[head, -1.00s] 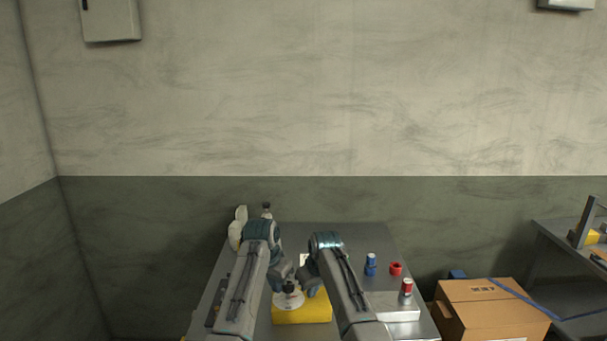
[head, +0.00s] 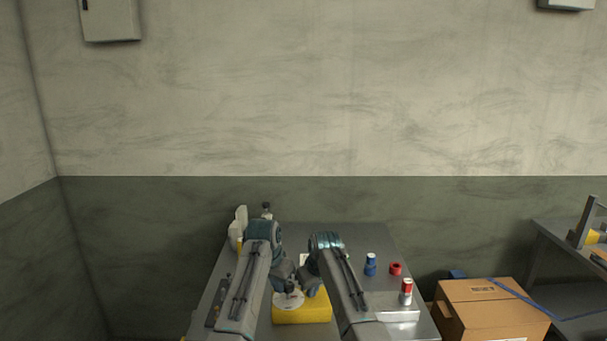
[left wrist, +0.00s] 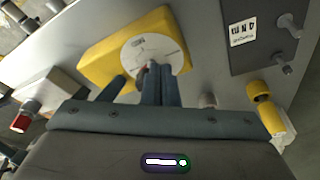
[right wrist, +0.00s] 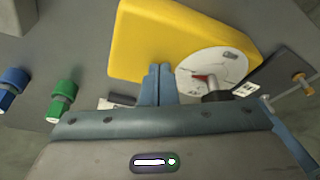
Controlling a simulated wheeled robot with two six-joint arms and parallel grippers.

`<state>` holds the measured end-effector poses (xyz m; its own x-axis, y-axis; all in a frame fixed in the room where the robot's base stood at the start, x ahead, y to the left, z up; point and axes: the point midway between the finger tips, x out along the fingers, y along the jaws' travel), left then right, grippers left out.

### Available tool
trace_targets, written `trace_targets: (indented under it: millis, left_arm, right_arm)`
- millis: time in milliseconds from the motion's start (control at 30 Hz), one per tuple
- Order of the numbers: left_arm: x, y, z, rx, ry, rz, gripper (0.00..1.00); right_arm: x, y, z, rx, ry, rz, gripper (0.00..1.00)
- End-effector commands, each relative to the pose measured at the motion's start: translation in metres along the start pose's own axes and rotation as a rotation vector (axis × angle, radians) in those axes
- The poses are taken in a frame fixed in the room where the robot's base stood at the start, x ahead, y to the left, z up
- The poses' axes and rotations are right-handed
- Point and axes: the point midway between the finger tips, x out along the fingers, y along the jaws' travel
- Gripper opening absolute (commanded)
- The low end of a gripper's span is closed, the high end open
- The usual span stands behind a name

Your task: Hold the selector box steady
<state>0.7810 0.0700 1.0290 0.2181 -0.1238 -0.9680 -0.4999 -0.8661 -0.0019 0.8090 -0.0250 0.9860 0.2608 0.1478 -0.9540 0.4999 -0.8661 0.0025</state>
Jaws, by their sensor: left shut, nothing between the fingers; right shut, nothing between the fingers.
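The yellow selector box (head: 305,314) lies on the grey table, with a white round dial (head: 289,300) on its top. In the left wrist view the dial (left wrist: 150,50) has a red pointer partly hidden by my fingers. My left gripper (left wrist: 160,70) is shut and empty, its tips over the dial; contact cannot be told. My right gripper (right wrist: 156,68) is shut and empty, its tips at the edge of the yellow box (right wrist: 165,35), beside the dial. A dark knob (right wrist: 215,97) shows near the dial's edge in the right wrist view.
On the table's right side stand a blue item (head: 371,265), a red ring-like item (head: 395,268) and a red-and-white can (head: 406,291). A dark plate (left wrist: 265,35) with a label lies beside the box. A cardboard box (head: 490,312) stands right of the table.

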Motion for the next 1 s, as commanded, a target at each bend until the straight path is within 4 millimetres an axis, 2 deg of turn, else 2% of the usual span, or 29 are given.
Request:
trace_targets:
  millis: [33,467,1000]
  left_arm:
    - [0.001,0.000,0.000,0.000,0.000,0.000,0.00]
    - [0.001,0.003,-0.001,0.000,0.001,0.000,0.00]
    - [0.001,0.017,0.001,0.001,0.001,0.001,0.00]
  right_arm:
    - [0.007,-0.001,0.006,0.001,-0.013,-0.004,0.00]
    - [0.007,-0.001,0.006,0.001,-0.013,-0.005,0.00]
    - [0.007,-0.001,0.006,0.001,-0.013,-0.005,0.00]
